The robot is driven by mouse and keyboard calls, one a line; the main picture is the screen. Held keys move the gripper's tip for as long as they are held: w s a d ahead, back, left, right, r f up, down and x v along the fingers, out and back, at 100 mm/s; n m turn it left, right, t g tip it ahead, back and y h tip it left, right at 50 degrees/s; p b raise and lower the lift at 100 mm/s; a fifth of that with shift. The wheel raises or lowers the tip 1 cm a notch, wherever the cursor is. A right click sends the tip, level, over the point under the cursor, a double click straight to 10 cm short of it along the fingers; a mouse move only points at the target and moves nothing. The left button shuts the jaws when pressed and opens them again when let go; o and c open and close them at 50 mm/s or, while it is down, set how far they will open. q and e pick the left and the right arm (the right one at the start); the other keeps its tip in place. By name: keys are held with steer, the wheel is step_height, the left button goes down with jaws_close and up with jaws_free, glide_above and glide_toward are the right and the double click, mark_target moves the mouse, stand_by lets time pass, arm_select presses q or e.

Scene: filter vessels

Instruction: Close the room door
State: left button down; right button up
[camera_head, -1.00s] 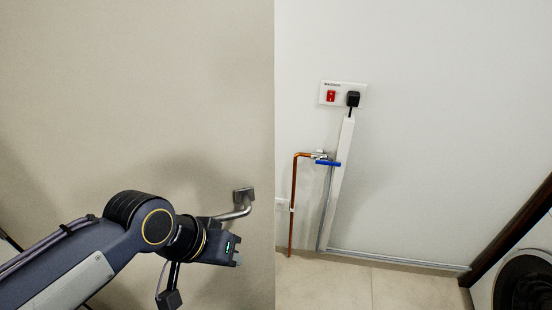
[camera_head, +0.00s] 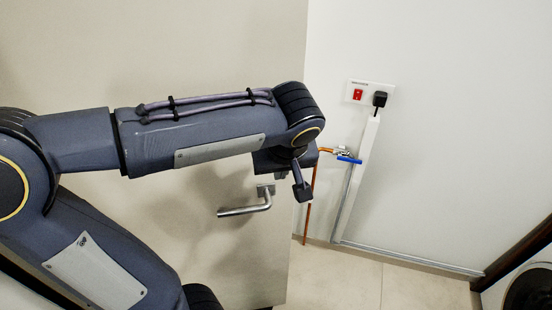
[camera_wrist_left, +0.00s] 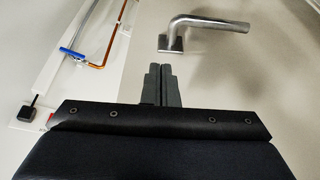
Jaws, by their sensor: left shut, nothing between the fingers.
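The beige door (camera_head: 215,45) fills the left of the head view, its free edge running down near the middle. Its silver lever handle (camera_head: 250,208) sits near that edge, with the lever pointing left. My left arm reaches across in front of the door, with its wrist above and right of the handle. In the left wrist view my left gripper (camera_wrist_left: 160,72) is shut and empty. Its fingertips appear just below the handle (camera_wrist_left: 205,24) in the picture, without visible contact. My right gripper is not seen.
Right of the door edge is a white wall with a socket plate (camera_head: 370,92), a copper pipe (camera_head: 310,200) with a blue valve lever, and white trunking. Pale floor (camera_head: 345,275) is clear beside the door.

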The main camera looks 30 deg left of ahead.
arm_select(q)
steer(key=shift+w+a+f+p, duration=0.45)
steer(key=shift+w+a, duration=0.35)
steer(key=shift+w, duration=0.1)
steer(key=shift+w+a+f+p, duration=0.35)
steer(key=shift+w+a+f, duration=0.1)
steer(key=shift+w+a, duration=0.4)
steer(key=shift+w, duration=0.15)
